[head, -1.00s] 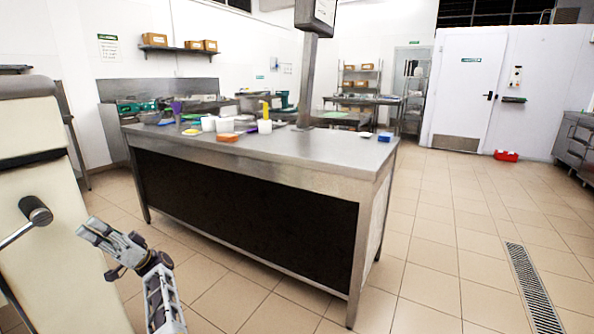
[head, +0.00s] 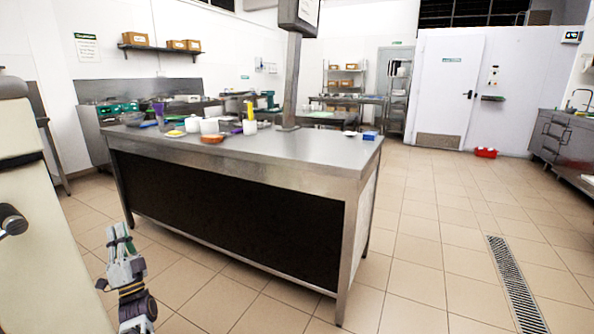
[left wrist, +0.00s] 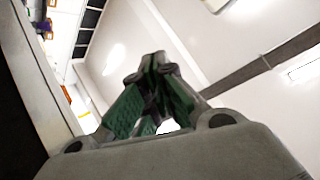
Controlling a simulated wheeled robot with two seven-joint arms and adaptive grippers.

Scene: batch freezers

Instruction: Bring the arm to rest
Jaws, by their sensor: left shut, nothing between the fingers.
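My left gripper (head: 121,240) is in the lower left of the head view, pointing up, beside the cream machine and in front of the steel island table. It is apart from both. In the left wrist view my left gripper (left wrist: 155,62) has its green-padded fingers together at the tips, with nothing held. The wrist view looks toward the ceiling and walls. My right gripper is not in view.
The cream machine (head: 45,240) with a black-knobbed handle (head: 12,219) stands close on the left. The steel island table (head: 290,160) carries cups, bowls and small items. Tiled floor (head: 420,230) is clear to the right, with a drain grate (head: 515,283).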

